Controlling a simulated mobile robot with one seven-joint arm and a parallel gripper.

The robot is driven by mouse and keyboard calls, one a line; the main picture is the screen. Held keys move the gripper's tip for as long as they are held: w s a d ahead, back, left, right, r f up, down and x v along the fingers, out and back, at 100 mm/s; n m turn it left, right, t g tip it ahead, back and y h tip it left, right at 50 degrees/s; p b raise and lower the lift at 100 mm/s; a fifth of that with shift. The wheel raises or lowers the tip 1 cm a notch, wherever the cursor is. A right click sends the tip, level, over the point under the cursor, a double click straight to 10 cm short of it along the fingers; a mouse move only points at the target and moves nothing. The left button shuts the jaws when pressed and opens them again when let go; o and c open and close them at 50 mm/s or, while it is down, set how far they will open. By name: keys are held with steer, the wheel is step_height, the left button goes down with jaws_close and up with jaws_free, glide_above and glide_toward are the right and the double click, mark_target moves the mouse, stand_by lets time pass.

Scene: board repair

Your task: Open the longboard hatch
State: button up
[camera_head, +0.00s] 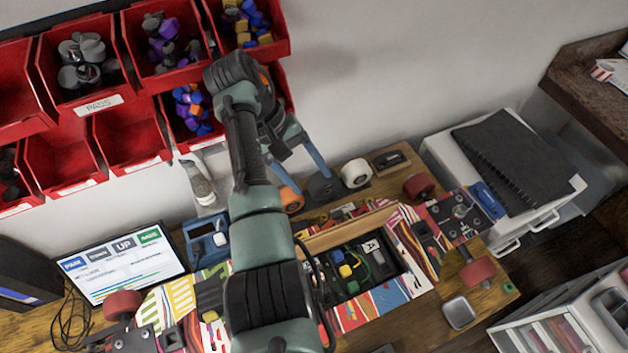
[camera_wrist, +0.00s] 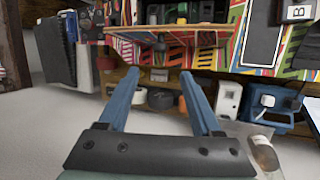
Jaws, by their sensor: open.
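The longboard (camera_head: 405,248), with a colourful striped deck, lies across the workbench and also shows upside down at the top of the wrist view (camera_wrist: 272,48). Its hatch lid (camera_head: 345,231) stands raised along the far edge of the opening, wooden inner side toward the head camera. The lid also shows in the wrist view (camera_wrist: 210,28). The open compartment (camera_head: 352,295) holds coloured connectors and dark electronics. My gripper (camera_head: 303,167) is open and empty, behind and above the lid near the wall. In the wrist view, my two blue fingers (camera_wrist: 158,80) are apart, with a gap to the lid.
Red bins (camera_head: 132,140) with wheels and parts hang on the wall behind my arm. Tape rolls (camera_head: 356,173), a bottle (camera_head: 198,180) and a blue device (camera_head: 208,243) stand behind the board. A tablet screen (camera_head: 122,262) is left; a white drawer unit (camera_head: 445,160) is right.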

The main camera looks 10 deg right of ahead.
steer(key=shift+f, duration=0.1)
steer(key=c, duration=0.4)
steer(key=shift+s+d+f+m, duration=0.2)
steer(key=shift+s+f+m, duration=0.05)
steer(key=shift+f+m, duration=0.05)
steer(key=shift+c, duration=0.9)
steer(key=s+d+f+m+y, duration=0.1)
steer(key=d+f+m+y, duration=0.1)
steer(key=shift+s+f+m+t, duration=0.25)
steer(key=shift+s+m+t, duration=0.05)
steer(key=shift+s, duration=0.1)
jaws_close()
steer(key=m+t+y, duration=0.4)
steer(key=m+t, duration=0.2)
steer(key=m, duration=0.8)
glide_toward(338, 228)
steer(key=s+d, duration=0.5)
steer(key=s, duration=0.1)
steer(key=w+a+f+p, duration=0.2)
steer(key=w+f+p, duration=0.1)
steer(key=w+f, duration=0.5)
steer(key=shift+a+f, duration=0.35)
steer(key=shift+f, duration=0.05)
